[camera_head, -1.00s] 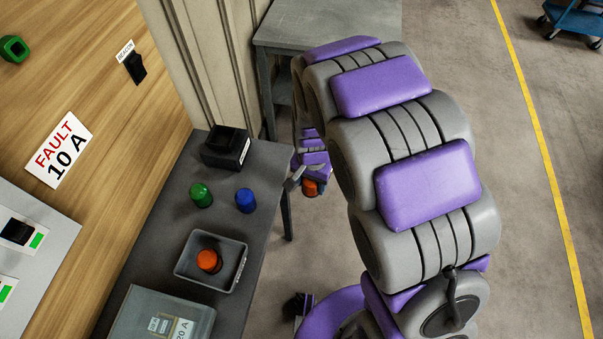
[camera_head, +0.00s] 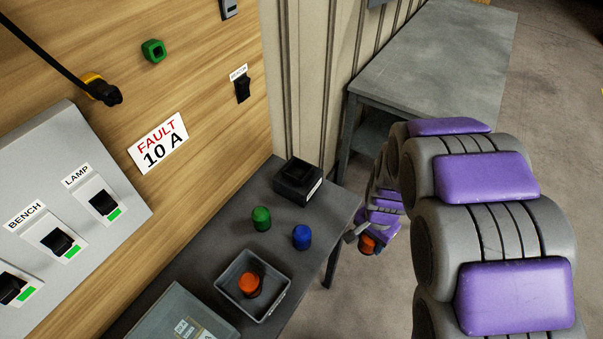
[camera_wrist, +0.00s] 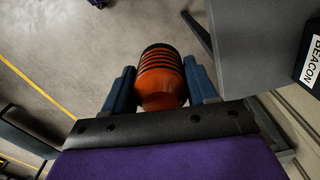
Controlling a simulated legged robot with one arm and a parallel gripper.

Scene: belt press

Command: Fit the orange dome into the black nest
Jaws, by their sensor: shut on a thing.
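My gripper (camera_wrist: 160,88) is shut on an orange dome (camera_wrist: 160,72) with dark rings, one jaw on each side of it. In the head view the dome (camera_head: 368,244) is in the gripper, beyond the bench's right edge and over the floor. The black nest (camera_head: 298,181) is a square box with a dark opening on top, at the bench's far end. The dome is apart from it, to its right and nearer. In the wrist view the nest shows partly at the right edge, with its BEACON label (camera_wrist: 313,61).
On the bench stand a green dome (camera_head: 261,219), a blue dome (camera_head: 302,237) and a grey tray (camera_head: 222,284) holding another orange piece (camera_head: 249,283). A grey case (camera_head: 168,318) lies nearer. A grey table (camera_head: 435,60) stands beyond. The floor right of the bench is clear.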

